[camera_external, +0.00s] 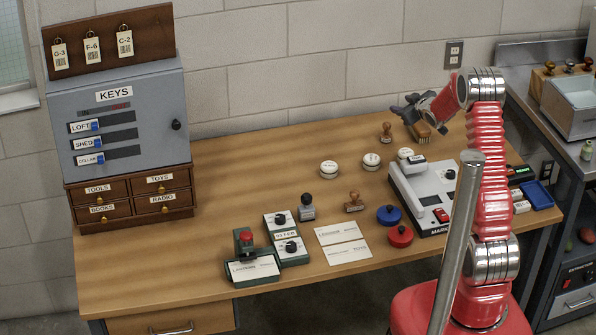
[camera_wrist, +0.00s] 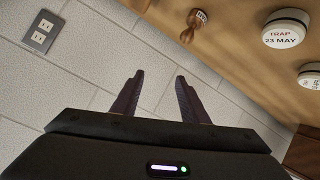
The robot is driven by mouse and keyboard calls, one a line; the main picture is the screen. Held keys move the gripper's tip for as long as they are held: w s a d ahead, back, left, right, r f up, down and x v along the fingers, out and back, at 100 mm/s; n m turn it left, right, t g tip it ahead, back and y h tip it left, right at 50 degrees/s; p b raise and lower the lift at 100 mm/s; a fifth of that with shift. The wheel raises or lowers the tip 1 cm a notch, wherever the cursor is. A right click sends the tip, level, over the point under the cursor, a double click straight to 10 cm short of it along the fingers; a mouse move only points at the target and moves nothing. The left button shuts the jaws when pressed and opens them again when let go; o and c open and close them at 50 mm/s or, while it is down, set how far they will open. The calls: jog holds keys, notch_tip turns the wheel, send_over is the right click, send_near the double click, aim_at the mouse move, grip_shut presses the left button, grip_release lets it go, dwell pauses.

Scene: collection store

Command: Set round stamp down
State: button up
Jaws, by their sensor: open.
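A wooden-handled stamp (camera_external: 386,132) stands near the back edge of the desk; its base looks small and roundish. It also shows in the wrist view (camera_wrist: 193,27), at the top, apart from my fingers. A second wooden-handled stamp (camera_external: 354,203) is nearer the front, beside the paper cards; its base shape is hard to tell. My gripper (camera_external: 406,111) is raised above the back right of the desk, pointing left along the wall. In the wrist view my gripper (camera_wrist: 159,98) is open, with nothing between its fingers.
Round white tins (camera_external: 329,168) stand mid-desk; one reads TRAP 23 MAY (camera_wrist: 286,30). A grey marking machine (camera_external: 428,196), blue (camera_external: 389,215) and red (camera_external: 400,237) round pieces occupy the right. The left-centre desktop (camera_external: 235,190) is clear.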

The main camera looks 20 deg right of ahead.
jog(key=s+a+r+m+g+h, duration=0.1)
jog(key=s+r+m+g, duration=0.1)
jog(key=s+r, duration=0.65)
jog(key=s+a+r+m+g+h, duration=0.15)
jog(key=s+r, duration=0.45)
jog(key=s, duration=0.6)
jog(key=s+a+m+g+y, duration=0.1)
jog(key=s+a, duration=0.2)
jog(key=s, duration=1.1)
jog(key=s+a+m+g+y, duration=0.1)
jog(key=s+a+g, duration=0.1)
jog(key=s, duration=1.2)
jog(key=shift+s+a+f, duration=0.25)
jog(key=shift+s+a, duration=0.1)
jog(key=shift+a, duration=0.3)
jog(key=shift+g, duration=0.25)
